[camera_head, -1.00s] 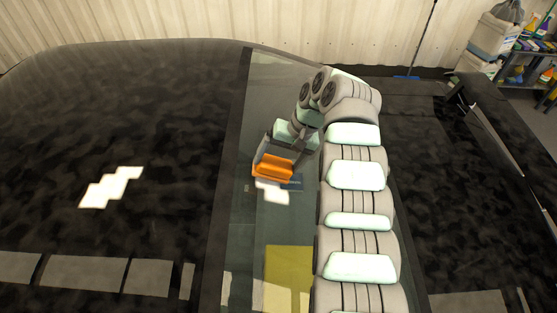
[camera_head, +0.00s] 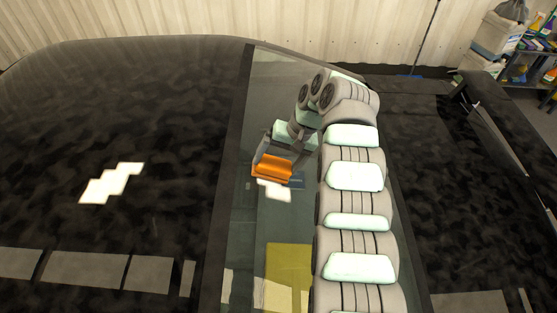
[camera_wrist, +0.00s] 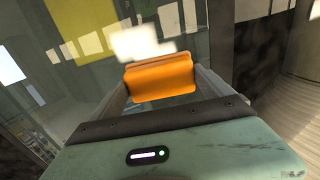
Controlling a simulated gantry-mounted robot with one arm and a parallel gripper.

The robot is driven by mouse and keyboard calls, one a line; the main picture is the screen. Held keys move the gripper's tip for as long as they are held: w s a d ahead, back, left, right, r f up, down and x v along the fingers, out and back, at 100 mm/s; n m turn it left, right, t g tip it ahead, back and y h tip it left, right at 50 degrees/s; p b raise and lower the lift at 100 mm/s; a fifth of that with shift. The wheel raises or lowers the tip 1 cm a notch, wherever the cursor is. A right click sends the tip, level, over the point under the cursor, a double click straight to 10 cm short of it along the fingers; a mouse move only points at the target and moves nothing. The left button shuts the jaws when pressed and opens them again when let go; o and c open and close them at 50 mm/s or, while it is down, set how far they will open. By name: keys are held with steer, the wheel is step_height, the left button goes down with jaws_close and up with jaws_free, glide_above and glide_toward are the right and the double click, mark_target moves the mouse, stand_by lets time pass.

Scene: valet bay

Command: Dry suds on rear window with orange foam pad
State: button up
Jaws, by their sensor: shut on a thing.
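The orange foam pad (camera_head: 272,168) is held between the fingers of my gripper (camera_head: 271,163). It also shows in the wrist view (camera_wrist: 160,78), clamped between both fingers. The pad is at or just above the rear window (camera_head: 247,212); I cannot tell whether it touches the glass. The window runs as a dark glass strip between the black roof and the rear of the car. No suds can be made out on the glass. Pale bright patches beside the pad look like reflections. My arm covers the right part of the window.
The black car roof (camera_head: 120,130) lies left of the window, and the black rear deck (camera_head: 450,180) lies to the right. A pale corrugated wall (camera_head: 200,20) stands behind. A shelf (camera_head: 530,60) with bottles and a bin is at the far right.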

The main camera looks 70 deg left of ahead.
steer(key=shift+s+f, duration=0.1)
steer(key=shift+f, duration=0.05)
steer(key=shift+s+d+f+b, duration=0.1)
steer(key=shift+d+b, duration=0.1)
steer(key=shift+d, duration=0.2)
steer(key=shift+s+d+b, duration=0.1)
steer(key=shift+d+b, duration=0.05)
steer(key=shift+d, duration=0.2)
steer(key=shift+s+d+f+b, duration=0.1)
steer(key=shift+s+f+b, duration=0.1)
steer(key=shift+b, duration=0.25)
steer(key=shift+d+r+b, duration=0.15)
steer(key=shift+b, duration=0.65)
steer(key=shift+s+d+b, duration=0.1)
steer(key=shift+d+b, duration=0.1)
steer(key=shift+b, duration=0.55)
